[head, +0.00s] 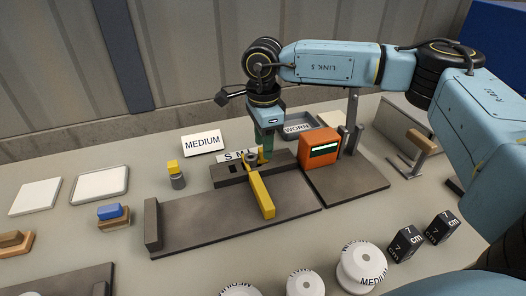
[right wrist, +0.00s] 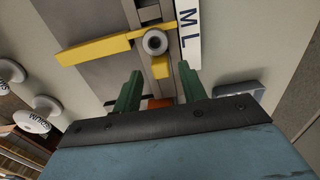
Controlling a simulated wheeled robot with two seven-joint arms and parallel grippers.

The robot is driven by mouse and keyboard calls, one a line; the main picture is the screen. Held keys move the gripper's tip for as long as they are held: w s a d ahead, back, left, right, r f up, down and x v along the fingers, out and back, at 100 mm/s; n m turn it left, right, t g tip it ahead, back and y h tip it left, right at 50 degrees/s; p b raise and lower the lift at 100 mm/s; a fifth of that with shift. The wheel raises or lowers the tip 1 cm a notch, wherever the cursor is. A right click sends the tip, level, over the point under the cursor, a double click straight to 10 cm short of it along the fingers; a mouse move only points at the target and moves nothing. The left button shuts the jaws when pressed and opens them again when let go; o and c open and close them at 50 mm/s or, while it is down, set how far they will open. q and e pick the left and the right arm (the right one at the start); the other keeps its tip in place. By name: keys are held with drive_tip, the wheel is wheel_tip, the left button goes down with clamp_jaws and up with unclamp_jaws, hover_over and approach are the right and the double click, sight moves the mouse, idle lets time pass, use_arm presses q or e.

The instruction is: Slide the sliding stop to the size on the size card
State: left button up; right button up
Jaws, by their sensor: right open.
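The size card (head: 202,142) stands at the back and reads MEDIUM. The sliding stop (head: 262,195) is a yellow bar across a dark rail (head: 229,178); it also shows in the right wrist view (right wrist: 95,50), with a round grey knob (right wrist: 154,42). A white letter strip (right wrist: 188,40) along the rail shows M and L there; the knob appears level with L. My right gripper (head: 265,148) is over the stop, pointing down. Its green fingers (right wrist: 160,88) are apart, with the knob beyond their tips. My left gripper is not in view.
An orange block (head: 320,149) with a display stands right of the rail, near a grey post. A WORN tray (head: 300,128) lies behind. White spools (head: 362,265) and dark cubes (head: 405,243) stand in front. The dark base plate (head: 205,222) left of the stop is clear.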

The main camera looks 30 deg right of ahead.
drive_tip(key=shift+f, duration=1.35)
drive_tip(key=shift+c, duration=0.4)
clamp_jaws()
